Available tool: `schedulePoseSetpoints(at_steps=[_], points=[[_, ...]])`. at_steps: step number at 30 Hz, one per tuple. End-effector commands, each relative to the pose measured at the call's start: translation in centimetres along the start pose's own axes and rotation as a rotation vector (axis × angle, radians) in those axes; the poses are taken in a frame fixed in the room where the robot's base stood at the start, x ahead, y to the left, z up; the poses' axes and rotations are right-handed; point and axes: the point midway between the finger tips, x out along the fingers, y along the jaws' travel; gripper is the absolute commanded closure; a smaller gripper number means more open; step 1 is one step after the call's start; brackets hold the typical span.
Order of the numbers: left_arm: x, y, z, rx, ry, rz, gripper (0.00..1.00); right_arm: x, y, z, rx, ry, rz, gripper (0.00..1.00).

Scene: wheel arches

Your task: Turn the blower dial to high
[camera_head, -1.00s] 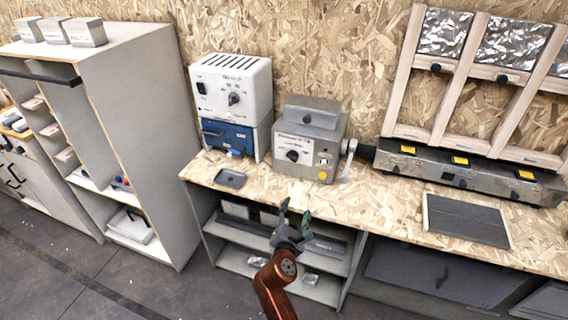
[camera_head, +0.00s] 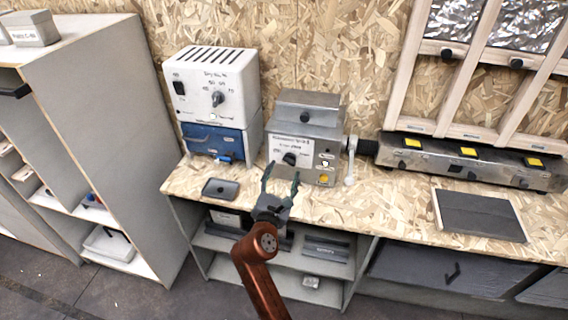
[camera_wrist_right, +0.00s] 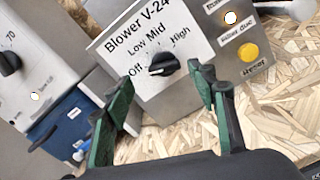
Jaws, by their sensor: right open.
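The blower (camera_head: 320,128) is a grey metal box on the bench, and its front panel (camera_wrist_right: 130,45) reads "Blower V-24" in the right wrist view. Its black dial (camera_wrist_right: 164,64) sits among the labels Off, Low, Mid and High. The dial's white mark is at its lower left, on the side of Off. The dial (camera_head: 289,159) also shows in the head view. My right gripper (camera_head: 282,174) is open and empty in front of the blower, its green-padded fingers either side of the dial in the wrist view (camera_wrist_right: 163,84), apparently short of touching it. My left gripper is out of view.
A white unit (camera_head: 215,85) with its own dial stands on a blue box (camera_head: 213,141) left of the blower. A small dark tray (camera_head: 221,188) lies in front. A lever (camera_head: 350,160) stands at the blower's right. A dark plate (camera_head: 480,215) lies farther right.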

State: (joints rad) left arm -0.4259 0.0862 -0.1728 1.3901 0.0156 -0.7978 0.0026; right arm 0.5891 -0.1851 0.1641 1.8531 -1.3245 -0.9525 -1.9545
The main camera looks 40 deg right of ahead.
Motion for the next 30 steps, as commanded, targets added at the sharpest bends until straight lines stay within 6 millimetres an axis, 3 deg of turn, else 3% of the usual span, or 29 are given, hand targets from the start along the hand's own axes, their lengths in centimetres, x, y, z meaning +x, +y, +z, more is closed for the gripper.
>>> schedulePoseSetpoints(at_steps=[3, 9, 21, 30], points=[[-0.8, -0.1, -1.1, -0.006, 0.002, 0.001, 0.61, 2.2, -0.5, -0.2, -0.002, -0.003, -0.006, 0.48], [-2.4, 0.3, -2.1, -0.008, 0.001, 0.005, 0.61, 4.2, -0.5, -0.1, -0.001, -0.003, -0.005, 0.48], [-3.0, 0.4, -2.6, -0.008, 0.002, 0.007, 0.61, 4.8, -0.2, 0.0, 0.0, 0.0, -0.002, 0.48], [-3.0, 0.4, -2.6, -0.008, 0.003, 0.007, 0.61, 4.8, -0.2, -0.1, 0.0, 0.001, -0.001, 0.69]])
